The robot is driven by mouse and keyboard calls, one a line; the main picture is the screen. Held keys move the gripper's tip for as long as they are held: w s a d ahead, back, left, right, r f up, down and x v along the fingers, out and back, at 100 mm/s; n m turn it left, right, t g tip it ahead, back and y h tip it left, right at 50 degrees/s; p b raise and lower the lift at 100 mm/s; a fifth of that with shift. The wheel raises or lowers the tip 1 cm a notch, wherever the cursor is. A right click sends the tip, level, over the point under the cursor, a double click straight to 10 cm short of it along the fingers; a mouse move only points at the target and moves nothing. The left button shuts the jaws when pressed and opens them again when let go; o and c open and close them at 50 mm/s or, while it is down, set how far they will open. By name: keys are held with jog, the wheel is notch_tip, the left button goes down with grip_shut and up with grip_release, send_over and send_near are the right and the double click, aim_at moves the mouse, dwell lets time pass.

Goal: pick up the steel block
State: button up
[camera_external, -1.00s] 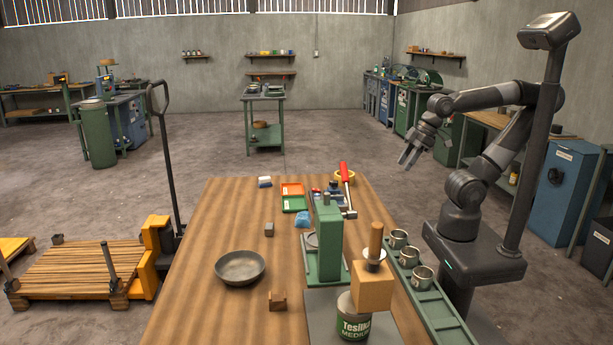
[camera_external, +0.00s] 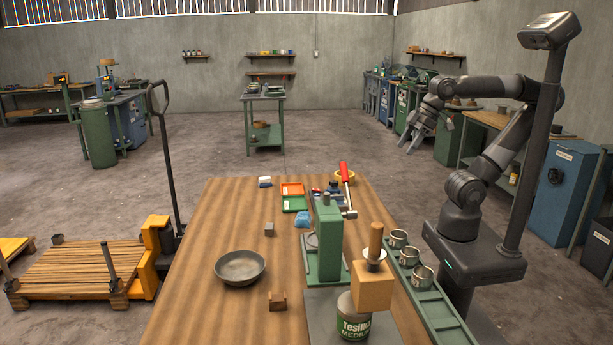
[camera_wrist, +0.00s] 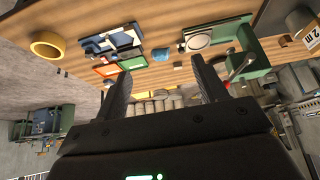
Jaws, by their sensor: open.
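A small grey block (camera_external: 269,229), which looks like the steel block, stands on the wooden table (camera_external: 215,215), behind and to the right of a shallow grey bowl (camera_external: 240,267). A small dark block (camera_wrist: 178,64) at the table edge in the wrist view may be the same one. My gripper (camera_external: 410,146) is raised in the air beyond the table's right side, well away from the block. In the wrist view its two fingers (camera_wrist: 160,70) stand wide apart with nothing held between them.
A green press (camera_external: 328,240), a can (camera_external: 354,318) with a wooden block above it, and a green rack (camera_external: 436,305) with several metal cups line the table's right side. A wooden block (camera_external: 277,300) is in front.

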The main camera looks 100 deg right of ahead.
jog(key=w+r, duration=0.4)
jog(key=w, duration=0.6)
jog(key=m+g, duration=0.1)
send_over(269, 226)
jog(key=s, duration=0.2)
jog(key=shift+h, duration=0.3)
notch_tip(269, 226, down, 25)
jog(key=shift+r, duration=0.1)
jog(key=x, duration=0.5)
jog(key=shift+s, duration=0.35)
jog(key=shift+c, duration=0.2)
jog(key=c, duration=1.2)
